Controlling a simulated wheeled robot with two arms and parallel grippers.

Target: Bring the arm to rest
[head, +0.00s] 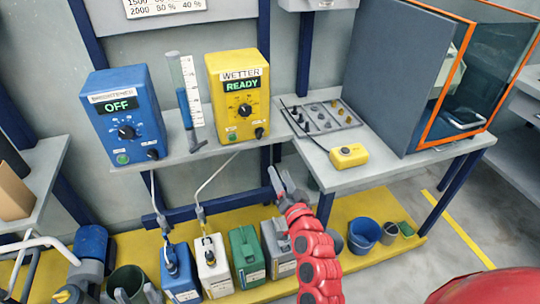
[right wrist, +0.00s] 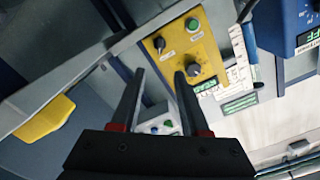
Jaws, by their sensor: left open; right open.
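My right arm, red and segmented (head: 318,262), reaches up from the bottom of the head view. Its grey right gripper (head: 279,175) is in front of the shelf edge, below and right of the yellow WETTER box (head: 236,92). In the right wrist view the right gripper (right wrist: 158,82) has its two dark fingers apart with nothing between them. The WETTER box (right wrist: 190,52) shows beyond the fingertips, inverted, with its knob and green button. My left gripper is not in view.
The blue box reading OFF (head: 123,120) stands on the shelf at left. A yellow pendant (head: 349,156) and grey rack (head: 320,117) lie on the right table, by an orange-framed enclosure (head: 455,70). White (head: 212,270), green (head: 246,258) and other canisters stand below.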

